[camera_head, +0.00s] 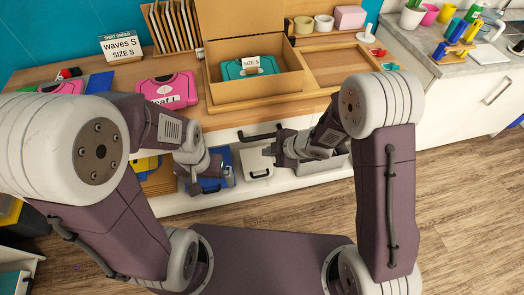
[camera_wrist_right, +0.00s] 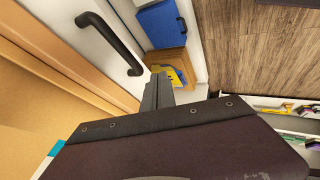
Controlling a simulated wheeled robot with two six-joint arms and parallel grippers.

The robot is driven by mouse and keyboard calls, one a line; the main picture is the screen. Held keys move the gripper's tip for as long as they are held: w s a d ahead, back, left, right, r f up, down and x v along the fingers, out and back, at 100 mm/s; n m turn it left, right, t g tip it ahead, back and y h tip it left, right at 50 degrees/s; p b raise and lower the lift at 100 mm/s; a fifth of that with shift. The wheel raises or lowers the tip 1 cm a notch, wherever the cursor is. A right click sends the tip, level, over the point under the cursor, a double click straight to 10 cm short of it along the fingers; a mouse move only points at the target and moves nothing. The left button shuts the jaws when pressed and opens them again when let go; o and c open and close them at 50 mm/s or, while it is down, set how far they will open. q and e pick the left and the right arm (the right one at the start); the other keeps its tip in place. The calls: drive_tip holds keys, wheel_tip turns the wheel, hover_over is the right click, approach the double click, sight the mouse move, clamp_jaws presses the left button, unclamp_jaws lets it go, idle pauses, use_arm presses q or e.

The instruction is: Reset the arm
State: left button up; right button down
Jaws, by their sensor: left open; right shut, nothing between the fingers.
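My left arm comes in from the left in the head view. Its gripper (camera_head: 212,183) is open and empty, in front of the counter, over the lower shelf. My right gripper (camera_head: 270,151) is shut with nothing in it, in front of the counter front near a black drawer handle. In the right wrist view its closed fingers (camera_wrist_right: 157,91) point toward the white drawer front and the lower shelf. Both arms are bent inward at the elbows, and neither gripper touches anything that I can see.
An open cardboard box (camera_head: 255,85) with a teal shirt (camera_head: 250,67) stands on the wooden counter. A pink folded shirt (camera_head: 168,90) and an order sign (camera_head: 122,45) are to its left. A black handle (camera_head: 262,133) juts from the drawer. Wood floor (camera_head: 460,170) is clear at right.

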drive_tip(key=w+d+r+m+t+h+p, duration=0.2)
drive_tip(key=w+d+r+m+t+h, duration=0.25)
drive_tip(key=d+r, duration=0.8)
drive_tip(key=s+d+m+g+h, duration=0.2)
drive_tip(key=s+d+m, duration=0.2)
drive_tip(key=d+m, duration=0.25)
drive_tip(key=s+f+m+g, duration=0.2)
drive_tip(key=s+m, duration=0.2)
drive_tip(key=s, duration=0.3)
drive_tip(key=s+f+m+g, duration=0.2)
drive_tip(key=s+m, duration=0.3)
drive_tip(key=s, duration=0.3)
drive_tip(key=shift+d+f+g, duration=0.15)
drive_tip(key=shift+d+g, duration=0.25)
drive_tip(key=shift+g, duration=0.45)
drive_tip(key=shift+s, duration=0.15)
